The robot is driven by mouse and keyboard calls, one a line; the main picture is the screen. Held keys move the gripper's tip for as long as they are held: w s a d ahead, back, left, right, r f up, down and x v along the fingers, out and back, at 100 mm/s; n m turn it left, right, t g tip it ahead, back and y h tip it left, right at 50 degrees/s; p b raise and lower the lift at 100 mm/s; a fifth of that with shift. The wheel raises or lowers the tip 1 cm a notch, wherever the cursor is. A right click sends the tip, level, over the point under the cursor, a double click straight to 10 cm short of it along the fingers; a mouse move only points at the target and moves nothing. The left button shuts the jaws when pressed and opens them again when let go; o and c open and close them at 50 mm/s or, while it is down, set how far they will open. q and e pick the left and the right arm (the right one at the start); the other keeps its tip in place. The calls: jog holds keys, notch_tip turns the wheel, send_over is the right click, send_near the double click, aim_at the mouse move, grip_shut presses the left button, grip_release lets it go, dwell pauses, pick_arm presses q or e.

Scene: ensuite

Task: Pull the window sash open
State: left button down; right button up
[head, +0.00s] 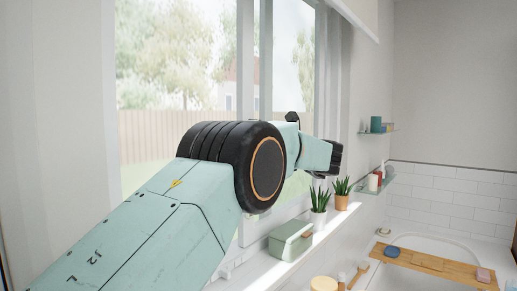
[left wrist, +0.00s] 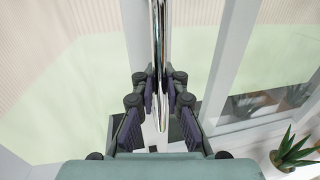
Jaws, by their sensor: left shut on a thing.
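The window sash (head: 248,60) is a tall glazed panel with a pale frame; it stands beyond my left arm in the head view. In the left wrist view its upright frame (left wrist: 137,38) runs down the middle, with a shiny vertical bar handle (left wrist: 160,25) in front. My left gripper (left wrist: 165,82) is shut on this handle, one dark finger on each side near its lower end. In the head view my left arm covers part of the window and the grip itself is not clear. I cannot tell how far the sash is open. My right gripper is not in view.
On the sill (head: 318,238) stand a white-potted plant (head: 319,205), a terracotta-potted plant (head: 341,193) and a green box (head: 290,240). A bathtub with a wooden tray (head: 435,262) lies at the right.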

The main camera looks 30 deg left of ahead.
pick_arm(q)
jog(key=shift+d, duration=0.15)
jog(key=c, duration=1.7)
grip_release()
jog(key=shift+o, duration=1.4)
jog(key=shift+w+d, duration=0.1)
jog(key=shift+d, duration=0.1)
jog(key=shift+a, duration=0.1)
jog(key=shift+a, duration=0.15)
jog(key=v, duration=1.2)
